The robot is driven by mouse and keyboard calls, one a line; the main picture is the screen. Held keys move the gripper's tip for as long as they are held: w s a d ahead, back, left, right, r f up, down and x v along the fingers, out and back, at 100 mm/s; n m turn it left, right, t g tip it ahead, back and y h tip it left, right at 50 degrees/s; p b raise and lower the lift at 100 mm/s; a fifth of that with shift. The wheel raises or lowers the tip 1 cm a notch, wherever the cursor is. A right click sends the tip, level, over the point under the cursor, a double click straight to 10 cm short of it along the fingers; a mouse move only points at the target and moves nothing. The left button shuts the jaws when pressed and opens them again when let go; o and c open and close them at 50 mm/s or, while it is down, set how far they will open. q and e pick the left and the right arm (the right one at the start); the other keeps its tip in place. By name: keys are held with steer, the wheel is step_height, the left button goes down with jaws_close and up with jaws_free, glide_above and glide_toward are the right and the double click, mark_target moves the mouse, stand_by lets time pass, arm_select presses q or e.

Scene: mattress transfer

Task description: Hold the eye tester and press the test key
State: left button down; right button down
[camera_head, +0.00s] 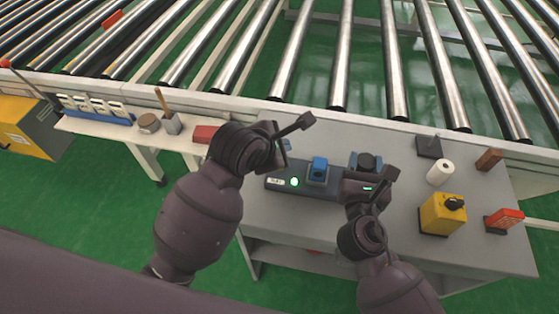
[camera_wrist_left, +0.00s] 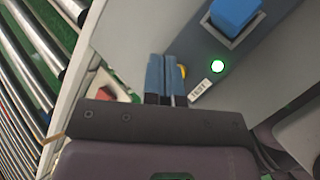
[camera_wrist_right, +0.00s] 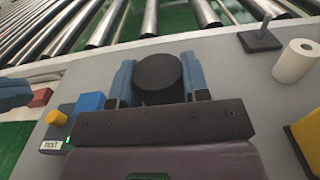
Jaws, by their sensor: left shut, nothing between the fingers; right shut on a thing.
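The eye tester is a dark grey bar (camera_head: 331,188) on the grey table, with a blue block (camera_head: 319,165) on it. It has a lit green light (camera_wrist_left: 218,66) and a white TEST label (camera_wrist_left: 200,88). A yellow button (camera_wrist_right: 57,117), seemingly the test key, stands near the label. My right gripper (camera_wrist_right: 158,75) is shut around a black round cylinder (camera_wrist_right: 158,72) near the bar's right end. My left gripper (camera_wrist_left: 166,60) is shut and empty, its blue fingertips close to the yellow button and partly hiding it. I cannot tell whether they touch it.
A yellow box with a black knob (camera_head: 441,214), a white roll (camera_head: 440,172), a black base with a peg (camera_head: 429,147) and a red-orange item (camera_head: 504,219) stand to the right. A roller conveyor (camera_head: 290,60) runs behind. The table's front is clear.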

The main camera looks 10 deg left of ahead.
arm_select(q)
steer(key=shift+r, duration=1.4)
arm_select(e)
steer(key=shift+r, duration=0.1)
steer(key=c, duration=0.5)
jaws_free()
steer(key=shift+s, duration=0.1)
